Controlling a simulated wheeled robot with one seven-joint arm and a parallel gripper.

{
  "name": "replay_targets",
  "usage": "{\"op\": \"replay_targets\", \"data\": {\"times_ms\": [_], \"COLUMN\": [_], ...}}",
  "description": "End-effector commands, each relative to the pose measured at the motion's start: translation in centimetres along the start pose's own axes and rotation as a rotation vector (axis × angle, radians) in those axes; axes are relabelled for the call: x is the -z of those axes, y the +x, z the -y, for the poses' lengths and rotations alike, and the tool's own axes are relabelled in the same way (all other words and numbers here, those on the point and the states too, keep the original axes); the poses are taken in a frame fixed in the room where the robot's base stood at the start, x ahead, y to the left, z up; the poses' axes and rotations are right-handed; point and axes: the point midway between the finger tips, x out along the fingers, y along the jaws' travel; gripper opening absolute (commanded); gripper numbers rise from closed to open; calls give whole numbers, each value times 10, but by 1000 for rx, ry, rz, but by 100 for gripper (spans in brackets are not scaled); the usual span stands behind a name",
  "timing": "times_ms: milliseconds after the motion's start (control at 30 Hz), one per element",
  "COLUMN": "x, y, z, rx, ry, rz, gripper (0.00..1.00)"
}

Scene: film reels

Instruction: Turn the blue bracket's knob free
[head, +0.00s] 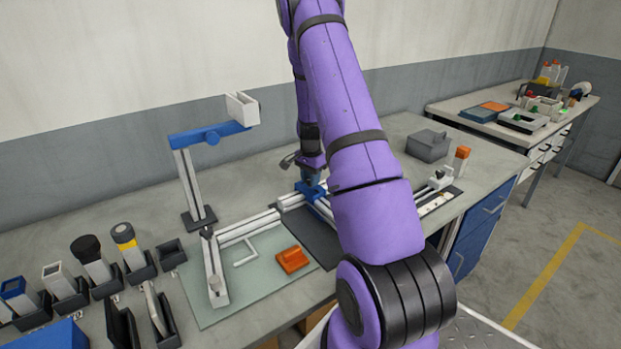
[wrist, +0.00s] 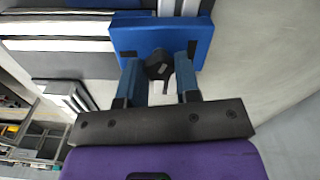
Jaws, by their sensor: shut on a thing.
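The blue bracket (wrist: 190,38) shows in the wrist view, fitted on the pale rail (wrist: 60,28). Its black, faceted knob (wrist: 156,66) sits between the fingers of my gripper (wrist: 160,70), which is shut on it. In the head view my gripper (head: 312,176) points down at the blue bracket (head: 308,190) on the rail, and my purple arm hides part of both. The knob cannot be made out in the head view.
A post with another blue arm (head: 195,137) and a white box (head: 242,108) stands at the left. An orange block (head: 292,260) lies on the pale green mat (head: 205,312). A grey box (head: 428,145) stands behind right. Holders with tools line the left front.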

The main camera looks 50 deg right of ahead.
Motion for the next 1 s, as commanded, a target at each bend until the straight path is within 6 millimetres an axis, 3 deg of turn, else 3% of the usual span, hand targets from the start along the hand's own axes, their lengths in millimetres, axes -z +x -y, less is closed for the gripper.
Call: {"op": "replay_targets", "data": {"times_ms": [1000], "x": [0], "y": [0], "z": [0], "rx": [1], "ry": [-737], "rz": [-1], "gripper": [7]}}
